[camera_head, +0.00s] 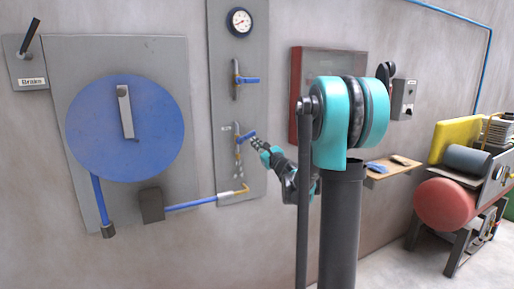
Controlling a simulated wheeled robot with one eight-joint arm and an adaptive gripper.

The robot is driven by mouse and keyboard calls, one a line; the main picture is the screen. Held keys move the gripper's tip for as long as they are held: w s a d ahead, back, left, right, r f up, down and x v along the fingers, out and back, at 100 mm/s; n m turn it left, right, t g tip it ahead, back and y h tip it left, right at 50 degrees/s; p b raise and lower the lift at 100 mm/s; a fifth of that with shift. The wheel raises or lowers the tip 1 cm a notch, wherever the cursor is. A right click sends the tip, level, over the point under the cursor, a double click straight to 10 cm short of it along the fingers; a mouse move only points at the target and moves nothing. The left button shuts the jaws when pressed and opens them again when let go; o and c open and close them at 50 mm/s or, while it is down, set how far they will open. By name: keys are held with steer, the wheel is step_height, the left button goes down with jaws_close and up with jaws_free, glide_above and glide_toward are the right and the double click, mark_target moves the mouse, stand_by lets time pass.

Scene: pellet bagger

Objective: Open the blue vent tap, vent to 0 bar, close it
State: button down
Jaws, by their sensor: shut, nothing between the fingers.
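Two blue-handled taps sit on a grey wall panel (222,60). The upper tap (249,80) has its handle pointing level to the right, across its vertical pipe. The lower tap (247,135) has a small label beside it, too small to read surely, and a short outlet below; its handle points right and slightly up. My gripper (255,141) is shut and empty, with its tips at the right end of the lower handle; I cannot tell if they touch. A round pressure gauge (239,21) is at the panel's top; its reading is too small to tell.
A blue disc (95,140) on a grey plate and a brake lever (32,38) are at left. A red cabinet (297,62) stands behind my arm. A small wooden shelf (392,172) and a red tank (446,204) are at right.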

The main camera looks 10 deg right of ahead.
mark_target(253, 132)
steer(key=shift+r+n+g+y, duration=0.3)
steer(key=shift+r+n, duration=0.05)
steer(key=shift+n, duration=0.45)
step_height(253, 132, up, 3)
steer(key=n, duration=0.3)
steer(key=n+g+y, duration=0.1)
steer(key=n, duration=0.1)
steer(key=shift+s+a+f+n, duration=0.1)
steer(key=shift+f+n, duration=0.1)
steer(key=shift+n, duration=0.2)
steer(key=n, duration=0.1)
steer(key=r+n+g, duration=0.1)
steer(key=n, duration=0.1)
steer(key=shift+s+a+r, duration=0.1)
steer(key=shift+a, duration=0.25)
steer(key=n, duration=0.1)
steer(key=a+r+n, duration=0.1)
steer(key=n+g, duration=0.1)
steer(key=shift+s+a+r, duration=0.25)
steer(key=shift+a, duration=0.05)
steer(key=shift+a+r, duration=0.1)
